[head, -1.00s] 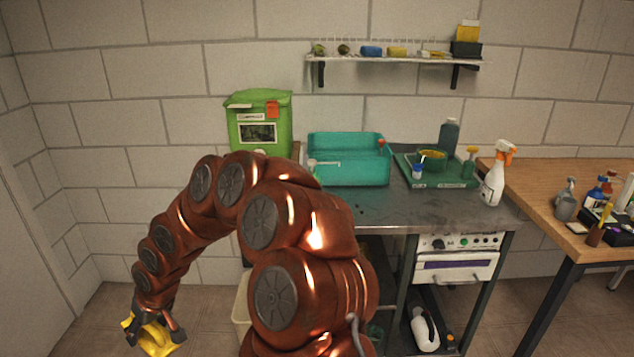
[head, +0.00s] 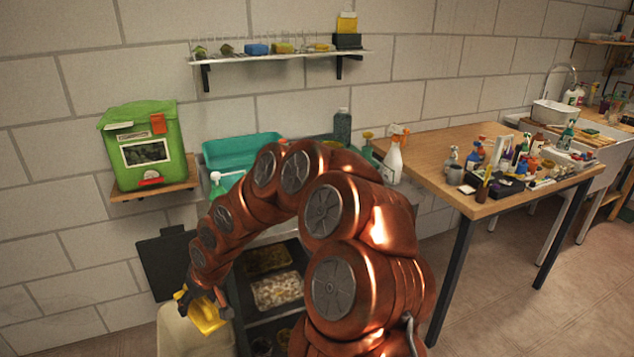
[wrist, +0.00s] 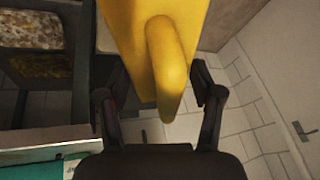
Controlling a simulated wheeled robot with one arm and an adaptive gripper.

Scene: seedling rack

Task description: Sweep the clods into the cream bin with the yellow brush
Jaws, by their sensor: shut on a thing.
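The yellow brush (head: 206,316) is in my gripper (head: 206,300), at the lower left of the head view. It also fills the upper middle of the wrist view (wrist: 168,50), where the fingers of my gripper (wrist: 160,88) stand on both sides of its handle. The cream bin (head: 178,337) stands at the lower left of the head view, partly behind the brush and gripper. The brush overlaps the bin in the picture; I cannot tell whether they touch. I cannot make out clods now; my arm hides most of the bench top.
A teal tray (head: 225,152) sits on the bench behind my arm. A green box (head: 147,170) stands on a small wall shelf at left. A wooden table (head: 435,160) with bottles is at right. Open floor (head: 500,300) lies at the lower right.

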